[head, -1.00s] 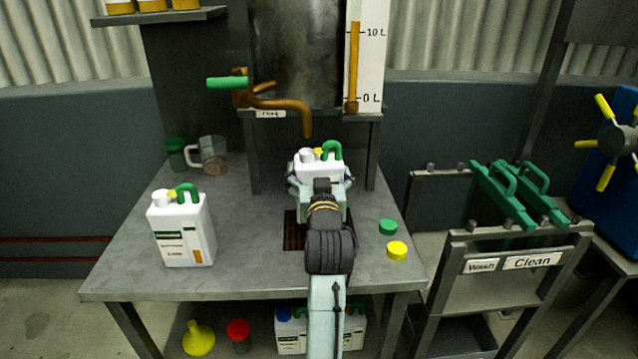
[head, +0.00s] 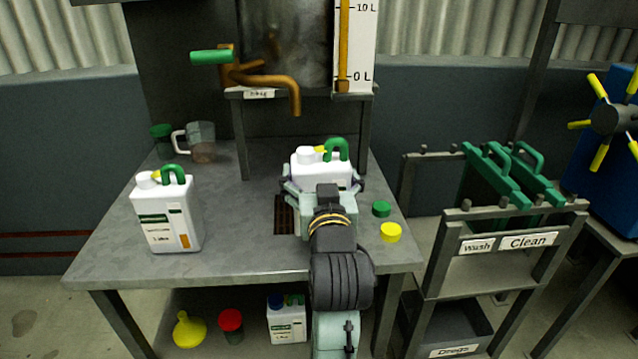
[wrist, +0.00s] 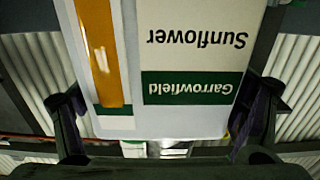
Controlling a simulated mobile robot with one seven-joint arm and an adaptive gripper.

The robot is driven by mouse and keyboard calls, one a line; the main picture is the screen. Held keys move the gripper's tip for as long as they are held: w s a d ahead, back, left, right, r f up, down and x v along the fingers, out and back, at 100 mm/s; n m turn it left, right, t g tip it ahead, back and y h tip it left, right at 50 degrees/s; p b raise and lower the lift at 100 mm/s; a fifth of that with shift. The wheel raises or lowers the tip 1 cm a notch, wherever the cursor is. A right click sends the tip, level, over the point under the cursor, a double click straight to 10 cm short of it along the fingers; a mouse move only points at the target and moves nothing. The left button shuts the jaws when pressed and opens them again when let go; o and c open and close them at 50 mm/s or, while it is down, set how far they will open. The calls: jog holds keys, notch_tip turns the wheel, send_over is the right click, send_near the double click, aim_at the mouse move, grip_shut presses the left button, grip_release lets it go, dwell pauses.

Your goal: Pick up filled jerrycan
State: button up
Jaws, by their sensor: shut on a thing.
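My gripper (head: 322,186) is shut on a white jerrycan (head: 318,164) with a green handle, at the right of the table near the drain grate. In the wrist view the jerrycan (wrist: 190,60) fills the middle, upside down in the picture, with a "Garrowfield Sunflower" label and an amber level strip. A finger stands at each side of it. My arm hides its lower part in the head view, so I cannot tell whether it touches the table. A second white jerrycan (head: 168,212) with a green handle and an amber strip stands upright at the table's left.
A brass spout (head: 290,92) with a green lever (head: 211,57) hangs behind the held jerrycan. A green cap (head: 381,208) and a yellow cap (head: 390,232) lie to its right. A glass jug (head: 202,143) stands at the back left. The table's centre is clear.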

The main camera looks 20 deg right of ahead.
jog(key=b, duration=0.2)
jog(key=shift+s+f+b, duration=0.1)
jog(key=shift+s+b, duration=0.15)
jog(key=shift+b, duration=0.05)
jog(key=shift+s+b, duration=0.2)
jog(key=shift+b, duration=0.75)
jog(key=shift+r+b+v, duration=0.2)
jog(key=shift+b+v, duration=0.9)
jog(key=shift+b, duration=0.75)
jog(key=shift+r+b+v, duration=0.2)
jog(key=shift+b+v, duration=0.9)
jog(key=shift+b, duration=0.7)
